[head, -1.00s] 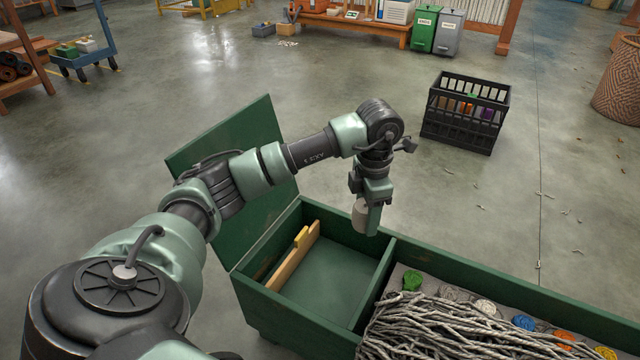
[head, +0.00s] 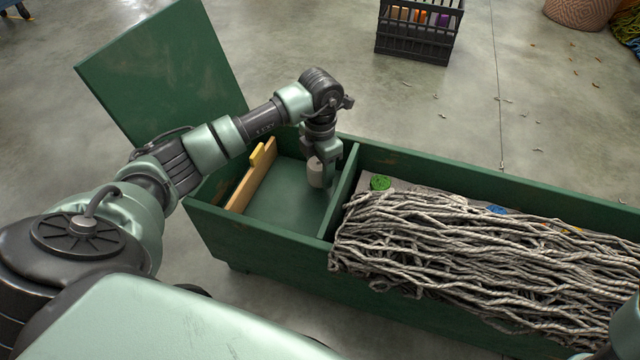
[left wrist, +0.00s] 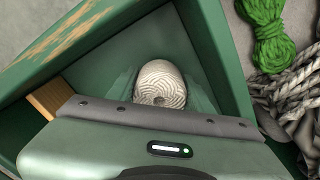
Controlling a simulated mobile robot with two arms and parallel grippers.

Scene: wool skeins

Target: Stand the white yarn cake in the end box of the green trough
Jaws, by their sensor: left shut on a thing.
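The white yarn cake (head: 315,173) is in my left gripper (head: 321,172), inside the end box at the left of the green trough (head: 212,222). The gripper points down and is shut on the cake. The cake looks upright, close to the divider (head: 341,193); I cannot tell whether its base touches the floor of the end box (head: 283,205). In the left wrist view the cake (left wrist: 161,84) shows its pale wound top with a small centre hole, between the fingers. My right gripper is not in view.
A wooden board (head: 250,180) with a yellow tab stands at the left of the end box. The trough's lid (head: 160,70) is open. Grey yarn strands (head: 480,255) and a green skein (head: 380,183) fill the long compartment. A black crate (head: 418,35) stands behind.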

